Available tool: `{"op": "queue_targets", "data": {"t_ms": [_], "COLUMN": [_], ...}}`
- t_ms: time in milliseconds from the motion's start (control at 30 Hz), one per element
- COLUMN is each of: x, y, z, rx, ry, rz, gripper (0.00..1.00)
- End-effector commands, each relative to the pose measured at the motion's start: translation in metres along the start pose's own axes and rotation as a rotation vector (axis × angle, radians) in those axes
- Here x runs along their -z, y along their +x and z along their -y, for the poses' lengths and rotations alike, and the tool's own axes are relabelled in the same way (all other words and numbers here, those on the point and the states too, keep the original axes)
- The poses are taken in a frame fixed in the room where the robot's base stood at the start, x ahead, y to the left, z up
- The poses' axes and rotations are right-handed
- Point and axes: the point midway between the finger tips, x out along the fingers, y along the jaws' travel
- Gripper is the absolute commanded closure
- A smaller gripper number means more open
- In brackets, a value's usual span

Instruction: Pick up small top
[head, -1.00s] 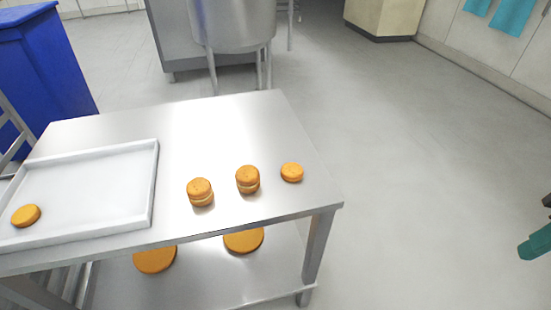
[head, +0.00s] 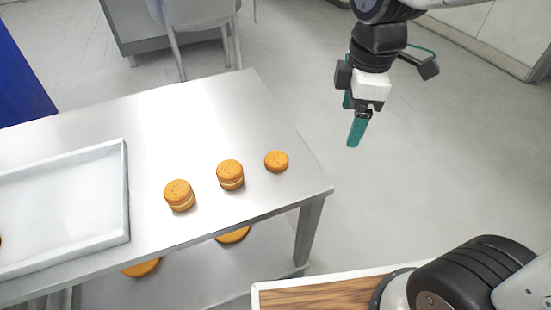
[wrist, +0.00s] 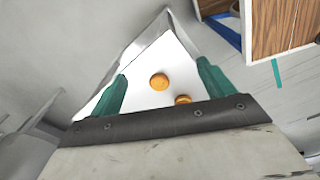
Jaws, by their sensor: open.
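The small top (head: 276,161) is a single flat orange-brown round lying on the steel table (head: 230,110), at the right end of a row of rounds. Left of it stand two filled rounds, a middle one (head: 230,175) and a left one (head: 179,195), each with a pale layer between two halves. My gripper (head: 353,118) is open and empty, pointing down beyond the table's right edge, up and right of the small top. In the wrist view a round (wrist: 159,82), seemingly the small top, shows between the teal fingers; another (wrist: 183,100) is partly hidden by the gripper.
A white tray (head: 126,190) lies on the table's left side; an orange round just shows at the picture's left edge. Larger orange rounds, including one (head: 233,235), lie on the lower shelf. A steel stand is behind.

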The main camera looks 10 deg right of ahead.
Motion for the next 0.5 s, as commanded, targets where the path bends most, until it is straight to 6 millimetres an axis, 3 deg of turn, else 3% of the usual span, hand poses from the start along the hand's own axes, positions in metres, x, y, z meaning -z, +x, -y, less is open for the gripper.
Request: {"op": "queue_targets", "data": {"t_ms": [33, 200, 333, 500], "x": [0.020, 0.078, 0.110, 0.129], "y": [0.014, 0.056, 0.082, 0.101], "z": [-0.010, -0.033, -0.041, -0.043], "rx": [0.017, 0.042, 0.053, 0.058], "ry": [-0.177, -0.749, -1.052, -1.246], "rz": [0.005, 0.001, -0.006, -0.011], "gripper": [0.19, 0.19, 0.19, 0.19]}}
